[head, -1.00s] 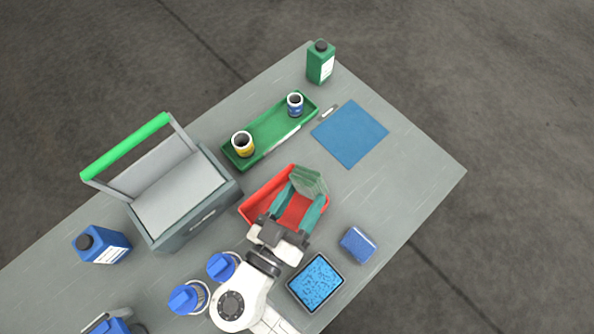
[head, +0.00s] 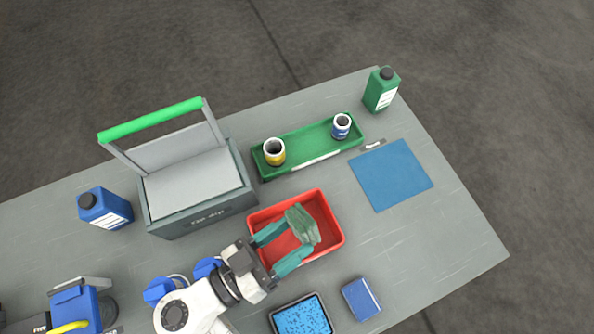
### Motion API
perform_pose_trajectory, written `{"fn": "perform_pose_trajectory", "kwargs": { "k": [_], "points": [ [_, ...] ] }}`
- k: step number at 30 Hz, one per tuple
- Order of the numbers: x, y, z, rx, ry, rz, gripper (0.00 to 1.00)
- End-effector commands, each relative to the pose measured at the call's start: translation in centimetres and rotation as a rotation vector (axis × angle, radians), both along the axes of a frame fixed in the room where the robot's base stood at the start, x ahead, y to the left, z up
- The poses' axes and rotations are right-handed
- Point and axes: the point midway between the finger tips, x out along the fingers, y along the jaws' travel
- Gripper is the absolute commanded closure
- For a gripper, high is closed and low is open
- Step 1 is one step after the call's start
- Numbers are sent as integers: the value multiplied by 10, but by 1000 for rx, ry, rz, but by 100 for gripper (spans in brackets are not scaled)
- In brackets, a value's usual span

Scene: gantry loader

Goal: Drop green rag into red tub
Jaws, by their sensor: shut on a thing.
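The red tub (head: 333,218) stands on the grey table near the middle of the head view. My gripper (head: 295,235) reaches over the tub from the lower left. Its teal fingers are shut on the green rag (head: 303,225), which shows as a pale green folded piece between the fingertips. The rag is above the tub's opening, within its rim as seen from here. I cannot tell how high it is above the tub floor. The fingers and the rag hide part of the tub's inside.
A green tray (head: 312,150) with a yellow can and a blue can stands behind the tub. A grey case (head: 195,190) with a green handle is at left. A blue mat (head: 391,175) lies right. A blue sponge-like block (head: 361,298) and black-rimmed tray (head: 303,318) are in front.

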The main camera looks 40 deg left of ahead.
Motion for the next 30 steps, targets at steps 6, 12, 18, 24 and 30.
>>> {"fn": "perform_pose_trajectory", "kwargs": {
  "k": [6,12,18,24,30],
  "points": [
    [0,0,-19,1,-1,0,76],
    [0,0,-19,1,0,0,76],
    [0,0,-19,1,0,0,30],
    [0,0,-19,1,0,0,13],
    [0,0,-19,1,0,0,13]
  ]
}}
